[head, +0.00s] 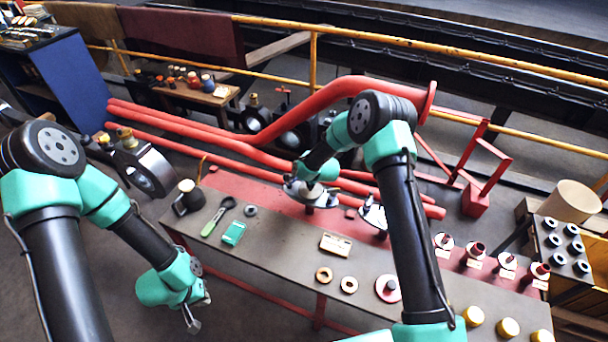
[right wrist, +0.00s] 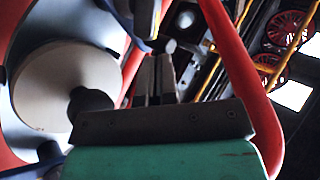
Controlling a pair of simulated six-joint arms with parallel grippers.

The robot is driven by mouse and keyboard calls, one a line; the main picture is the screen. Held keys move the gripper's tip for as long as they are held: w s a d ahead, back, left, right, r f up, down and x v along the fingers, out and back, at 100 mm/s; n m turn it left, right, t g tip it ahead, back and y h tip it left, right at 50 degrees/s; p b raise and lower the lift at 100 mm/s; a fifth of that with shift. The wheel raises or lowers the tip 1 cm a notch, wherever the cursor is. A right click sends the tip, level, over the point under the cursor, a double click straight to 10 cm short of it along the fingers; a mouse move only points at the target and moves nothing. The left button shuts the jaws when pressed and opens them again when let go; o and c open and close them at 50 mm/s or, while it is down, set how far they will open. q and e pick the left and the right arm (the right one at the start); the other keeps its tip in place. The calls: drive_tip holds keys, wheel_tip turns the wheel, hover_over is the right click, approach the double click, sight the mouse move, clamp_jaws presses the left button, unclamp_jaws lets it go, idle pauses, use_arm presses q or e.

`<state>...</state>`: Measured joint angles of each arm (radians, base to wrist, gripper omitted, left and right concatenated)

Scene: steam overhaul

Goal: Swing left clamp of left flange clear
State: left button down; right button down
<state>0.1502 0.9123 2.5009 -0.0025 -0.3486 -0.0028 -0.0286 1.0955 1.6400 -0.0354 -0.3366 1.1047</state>
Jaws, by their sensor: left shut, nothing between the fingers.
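The left flange (head: 311,194) is a pale grey disc assembly on the red strip of the bench, partly covered by my right arm. Its clamps are too small to tell apart in the head view. My left gripper (head: 194,322) is shut and empty, low in front of the bench's left end.
A second flange (head: 374,214) stands right of the left one, partly behind my right arm. The bench (head: 270,243) holds a green-handled tool (head: 217,217), a teal box (head: 233,233), a tan block (head: 335,244) and rings. Red pipes (head: 240,140) run close behind.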

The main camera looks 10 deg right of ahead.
drive_tip(key=shift+w+a, duration=0.15)
drive_tip(key=shift+w, duration=0.8)
drive_tip(key=shift+w+r, duration=0.1)
drive_tip(key=shift+w, duration=0.05)
drive_tip(key=shift+r, duration=0.1)
use_arm(q)
drive_tip(key=shift+w+d, duration=0.3)
drive_tip(key=shift+d, duration=0.1)
use_arm(e)
drive_tip(key=s+d+r, duration=0.3)
drive_tip(key=d+r, duration=0.3)
drive_tip(key=shift+s+d+r, duration=0.2)
drive_tip(key=shift+d+r, duration=0.05)
drive_tip(key=shift+d, duration=0.15)
